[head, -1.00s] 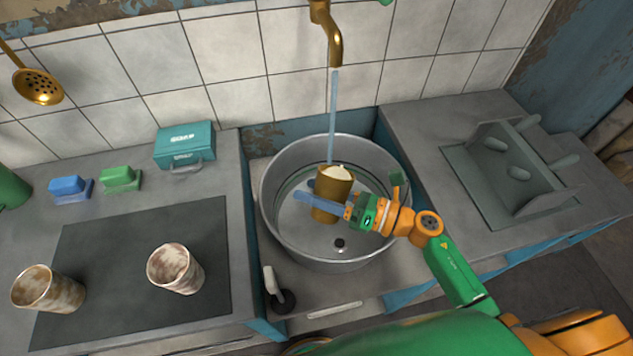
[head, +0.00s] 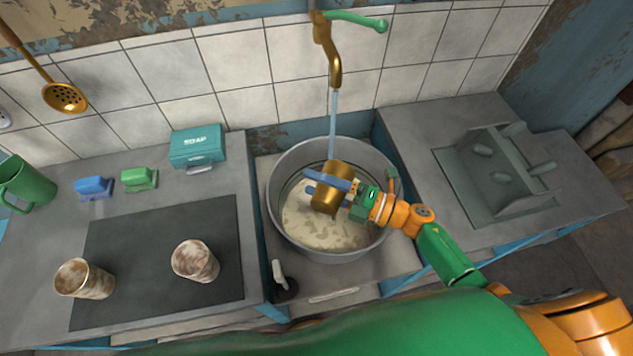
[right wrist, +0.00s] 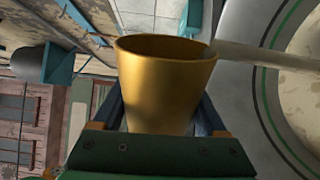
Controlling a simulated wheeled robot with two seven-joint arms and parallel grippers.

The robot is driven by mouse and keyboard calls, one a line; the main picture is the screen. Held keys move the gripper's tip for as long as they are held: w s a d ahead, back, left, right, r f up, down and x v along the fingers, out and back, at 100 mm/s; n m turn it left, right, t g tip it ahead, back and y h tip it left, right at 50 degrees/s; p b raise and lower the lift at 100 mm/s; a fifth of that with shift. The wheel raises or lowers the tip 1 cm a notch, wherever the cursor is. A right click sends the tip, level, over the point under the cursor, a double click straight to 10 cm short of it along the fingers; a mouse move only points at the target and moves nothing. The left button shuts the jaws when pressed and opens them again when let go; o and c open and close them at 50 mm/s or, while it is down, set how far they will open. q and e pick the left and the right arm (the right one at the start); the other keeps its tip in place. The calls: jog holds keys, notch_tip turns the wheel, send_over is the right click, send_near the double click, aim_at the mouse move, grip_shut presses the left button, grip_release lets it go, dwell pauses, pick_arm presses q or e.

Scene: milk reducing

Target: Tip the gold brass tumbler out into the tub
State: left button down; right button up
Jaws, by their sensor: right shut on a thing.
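The gold brass tumbler (head: 328,199) is tilted over the metal tub (head: 281,226) in the head view. My right gripper (head: 338,190) is shut on it, with blue fingers around its side. The tumbler (right wrist: 165,80) fills the middle of the right wrist view, between the fingers. A cream-coloured liquid with pale patches (head: 318,230) covers the tub's floor. Water (head: 332,125) runs from the brass tap (head: 334,65) down to the tumbler's area. I cannot see into the tumbler. My left gripper is not in view.
Two stained cups (head: 195,261) and (head: 85,279) stand on and beside the dark mat (head: 150,235) on the left counter. A soap box (head: 197,147), blue and green blocks (head: 139,179) and a green mug (head: 28,186) stand behind. A drying rack (head: 500,175) is at right.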

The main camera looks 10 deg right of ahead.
jog(key=m, duration=0.1)
jog(key=w+r+m+p, duration=0.1)
jog(key=shift+d+r+m, duration=0.2)
jog(key=shift+d+m, duration=0.1)
jog(key=shift+w+d+r+m+p, duration=0.15)
jog(key=shift+w+m, duration=0.05)
jog(key=shift+m, duration=0.5)
jog(key=shift+w+d+r+m+p, duration=0.15)
jog(key=shift+w+m, duration=0.05)
jog(key=shift+m, duration=0.5)
